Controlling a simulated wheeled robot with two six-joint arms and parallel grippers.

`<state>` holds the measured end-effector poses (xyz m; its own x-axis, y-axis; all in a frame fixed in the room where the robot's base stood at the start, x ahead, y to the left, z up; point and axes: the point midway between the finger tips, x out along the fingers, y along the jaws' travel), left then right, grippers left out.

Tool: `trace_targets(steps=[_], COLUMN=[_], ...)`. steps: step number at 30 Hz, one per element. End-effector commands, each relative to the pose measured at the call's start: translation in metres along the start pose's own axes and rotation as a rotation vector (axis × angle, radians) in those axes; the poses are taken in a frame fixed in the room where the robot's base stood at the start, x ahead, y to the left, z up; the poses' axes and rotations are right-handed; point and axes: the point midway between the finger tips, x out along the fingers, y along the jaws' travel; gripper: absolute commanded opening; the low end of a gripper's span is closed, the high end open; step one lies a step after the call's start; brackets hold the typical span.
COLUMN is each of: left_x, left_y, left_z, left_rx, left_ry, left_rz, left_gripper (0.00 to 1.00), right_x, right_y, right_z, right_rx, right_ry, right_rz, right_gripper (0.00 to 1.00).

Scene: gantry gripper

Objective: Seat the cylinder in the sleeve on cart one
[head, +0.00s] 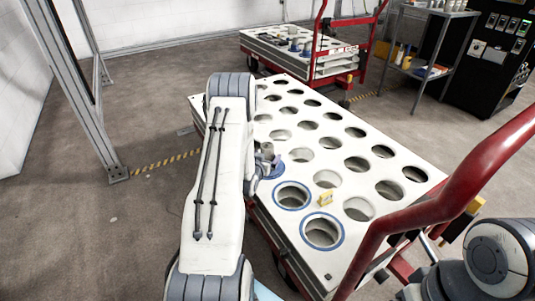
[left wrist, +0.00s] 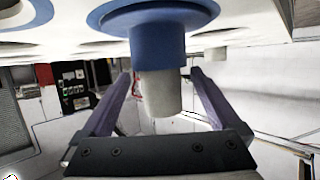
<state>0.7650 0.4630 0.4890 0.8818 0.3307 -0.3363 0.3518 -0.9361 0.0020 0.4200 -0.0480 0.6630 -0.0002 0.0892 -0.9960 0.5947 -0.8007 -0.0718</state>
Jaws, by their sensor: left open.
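A pale grey cylinder (left wrist: 162,98) stands in a blue flanged sleeve (left wrist: 150,46) in the left wrist view, which looks upside down; its end sticks out of the sleeve. In the head view the cylinder (head: 269,149) and its sleeve (head: 275,172) are at the left edge of the white cart top (head: 310,100), partly behind my left arm. My left gripper (left wrist: 160,80) is open, with a finger on each side of the cylinder and visible gaps. Its fingers are mostly hidden in the head view. My right gripper is out of view.
The red handle (head: 440,205) crosses the right. A second cart (head: 300,47) stands behind. A gantry post (head: 92,90) is at left.

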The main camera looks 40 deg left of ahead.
Motion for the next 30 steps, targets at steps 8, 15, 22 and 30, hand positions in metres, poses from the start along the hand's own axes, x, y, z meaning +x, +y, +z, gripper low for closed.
trace_targets(steps=[8, 15, 22, 30], left_x=[-0.058, -0.082, -0.084, -0.077], left_y=[-0.001, 0.0, 0.0, 0.0], left_z=[-0.003, -0.002, -0.002, -0.001], left_rx=[-0.001, 0.0, 0.001, 0.002], left_ry=[-0.001, 0.002, 0.004, 0.004], left_rz=[-0.002, 0.0, 0.0, 0.001], left_gripper=[0.97, 0.97, 0.97, 0.97], right_x=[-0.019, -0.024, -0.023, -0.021], right_y=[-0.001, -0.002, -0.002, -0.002], right_z=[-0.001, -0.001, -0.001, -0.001], right_rx=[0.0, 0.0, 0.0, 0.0], right_ry=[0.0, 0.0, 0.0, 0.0], right_rz=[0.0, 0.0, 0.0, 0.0], right_gripper=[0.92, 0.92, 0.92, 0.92])
